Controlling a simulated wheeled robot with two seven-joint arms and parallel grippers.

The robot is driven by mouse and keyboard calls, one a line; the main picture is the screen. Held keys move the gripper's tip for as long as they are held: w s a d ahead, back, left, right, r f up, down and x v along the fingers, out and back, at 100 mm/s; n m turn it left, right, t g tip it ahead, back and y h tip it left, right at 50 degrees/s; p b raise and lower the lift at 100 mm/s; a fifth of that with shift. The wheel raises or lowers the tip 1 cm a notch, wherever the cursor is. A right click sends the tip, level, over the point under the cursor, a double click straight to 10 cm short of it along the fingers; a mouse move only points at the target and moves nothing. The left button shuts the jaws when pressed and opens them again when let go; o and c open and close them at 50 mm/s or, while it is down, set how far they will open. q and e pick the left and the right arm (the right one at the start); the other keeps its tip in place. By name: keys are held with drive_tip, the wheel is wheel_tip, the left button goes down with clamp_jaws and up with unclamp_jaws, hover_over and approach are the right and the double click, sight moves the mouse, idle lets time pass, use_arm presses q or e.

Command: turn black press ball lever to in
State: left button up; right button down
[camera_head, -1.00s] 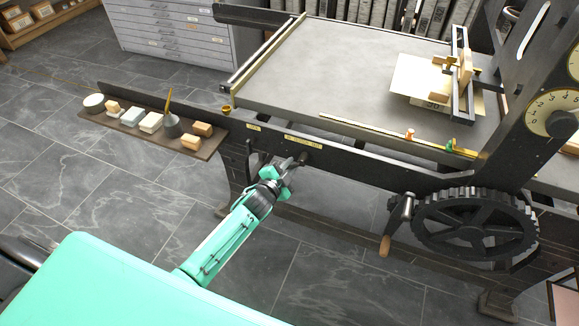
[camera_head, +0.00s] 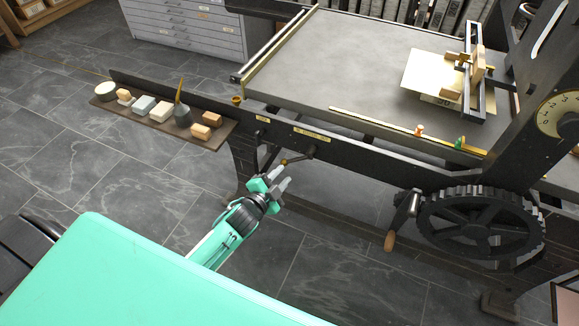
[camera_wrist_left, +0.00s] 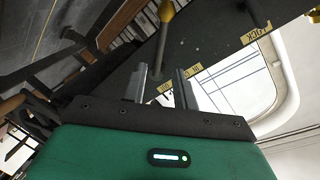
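The black press (camera_head: 370,165) has a short ball lever on its front rail, with a brass-coloured ball (camera_head: 284,162) pointing left. In the left wrist view the yellow ball (camera_wrist_left: 166,11) is at the top, and its grey rod (camera_wrist_left: 160,45) runs down towards the gap between my fingers. Small yellow labels (camera_wrist_left: 195,70) sit beside it; their words are hard to read. My left gripper (camera_head: 281,178) is open, with its fingertips just below the ball and apart from it. The two fingers also show in the left wrist view (camera_wrist_left: 161,80). My right gripper is out of view.
A crank with a wooden handle (camera_head: 390,241) and a large gear wheel (camera_head: 480,222) are on the press at right. A shelf (camera_head: 222,133) with small blocks and pots juts out at left. The floor below the gripper is clear.

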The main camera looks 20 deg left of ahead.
use_arm(q)
drive_tip(key=shift+v, duration=1.95)
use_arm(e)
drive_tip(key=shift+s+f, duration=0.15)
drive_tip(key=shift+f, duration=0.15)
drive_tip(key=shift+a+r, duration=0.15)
